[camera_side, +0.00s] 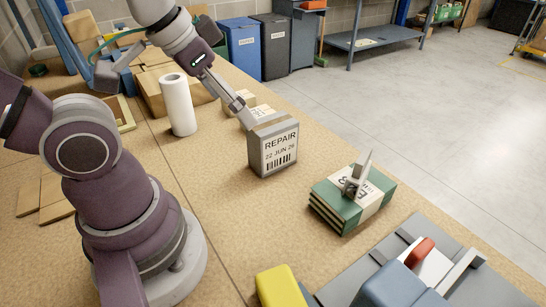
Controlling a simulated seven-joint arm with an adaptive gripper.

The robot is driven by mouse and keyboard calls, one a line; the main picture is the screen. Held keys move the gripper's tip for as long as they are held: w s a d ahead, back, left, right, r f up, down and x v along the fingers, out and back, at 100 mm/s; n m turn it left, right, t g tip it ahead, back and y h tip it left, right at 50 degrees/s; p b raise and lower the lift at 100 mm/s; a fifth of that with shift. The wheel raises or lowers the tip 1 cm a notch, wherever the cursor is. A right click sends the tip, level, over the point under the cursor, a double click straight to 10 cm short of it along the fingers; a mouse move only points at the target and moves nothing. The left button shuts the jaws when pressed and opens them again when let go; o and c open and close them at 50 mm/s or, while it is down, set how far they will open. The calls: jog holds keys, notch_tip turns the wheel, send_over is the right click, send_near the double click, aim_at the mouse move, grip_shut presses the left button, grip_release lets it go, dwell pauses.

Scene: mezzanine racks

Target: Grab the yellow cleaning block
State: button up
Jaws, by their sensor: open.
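The yellow block (281,288) sits at the bottom of the view on the tan worktop, partly cut off by the lower edge. My gripper (243,112) is well above and behind it in the picture, pointing down and to the right, beside the top of a box labelled REPAIR. It is open, with its fingertips partly hidden near that box. I cannot tell whether they touch the box. The gripper is far apart from the yellow block.
The REPAIR box (273,147) stands mid-table. A green stack (333,209) with a metal piece on top lies right of it. A grey mat (409,238) holds a blue block (393,288) and a red-topped item. A white roll (179,105) stands behind.

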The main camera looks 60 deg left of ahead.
jog(key=w+d+f+m+g+h, duration=0.1)
jog(key=d+f+m+g, duration=0.25)
jog(key=d+m, duration=0.55)
jog(key=m+g, duration=0.2)
jog(key=m, duration=0.8)
send_over(283, 295)
jog(key=shift+y, duration=0.4)
jog(key=f, duration=0.3)
jog(key=w+f, duration=0.1)
jog(key=f, duration=0.1)
jog(key=shift+a+f, duration=0.35)
jog(key=shift+s+d+f+m, duration=0.25)
jog(key=shift+f+m, duration=0.15)
jog(key=shift+f, duration=0.2)
jog(key=shift+s+d+f+m, duration=0.15)
jog(key=shift+s+f+m, duration=0.1)
jog(key=shift+f+m, duration=0.25)
notch_tip(283, 295, down, 9)
jog(key=c, duration=1.3)
